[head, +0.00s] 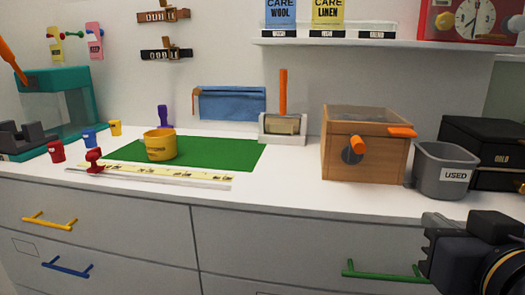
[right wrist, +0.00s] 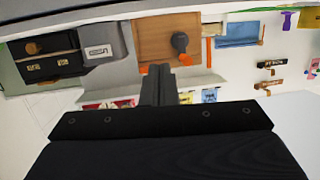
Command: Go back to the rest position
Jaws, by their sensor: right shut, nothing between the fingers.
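My right gripper (head: 432,228) is at the lower right of the head view, in front of the drawer fronts and below the countertop edge near the grey bin. It is black, shut and empty. In the right wrist view its closed fingers (right wrist: 158,86) stand together in the middle, with nothing between them and clear of the things behind. My left gripper does not show in either view.
The white countertop (head: 290,172) holds a wooden box (head: 365,160), a grey bin (head: 445,172) marked USED, a black box (head: 483,140), a green mat (head: 215,152) and a yellow cup (head: 160,146). A green drawer handle (head: 385,272) juts out beside my right gripper.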

